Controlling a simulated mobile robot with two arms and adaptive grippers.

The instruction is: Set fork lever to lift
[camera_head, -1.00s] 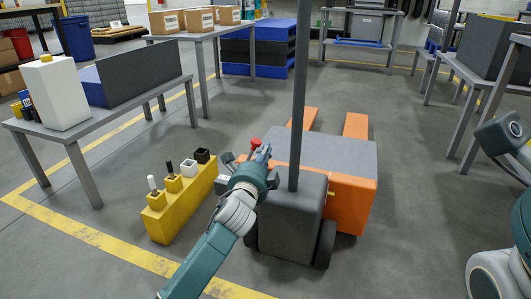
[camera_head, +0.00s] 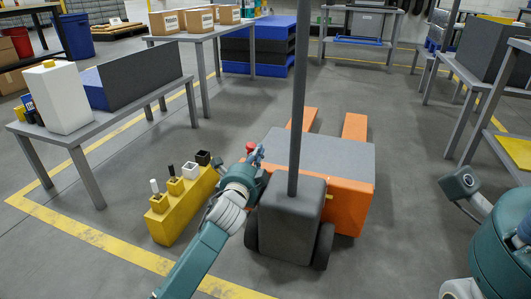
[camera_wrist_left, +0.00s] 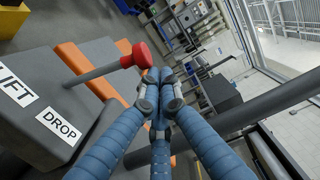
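The fork lever (camera_wrist_left: 95,75) is a thin grey rod with a red knob (camera_wrist_left: 142,55). It rises from a dark housing (camera_wrist_left: 40,60) that bears a LIFT label (camera_wrist_left: 15,87) and a DROP label (camera_wrist_left: 58,127). In the head view the red knob (camera_head: 250,147) shows just left of my left gripper (camera_head: 259,152), by the orange forklift (camera_head: 347,205). In the left wrist view my left gripper (camera_wrist_left: 160,78) has its blue fingers drawn together, with nothing seen between them. Its tips are close beside the knob; contact cannot be told. My right gripper's fingers are out of view.
A grey mast (camera_head: 299,90) stands right of my left gripper. A yellow block (camera_head: 182,207) with several small posts stands on the floor to the left. Grey tables (camera_head: 90,115) line the left. The floor (camera_head: 420,150) right of the forklift is clear.

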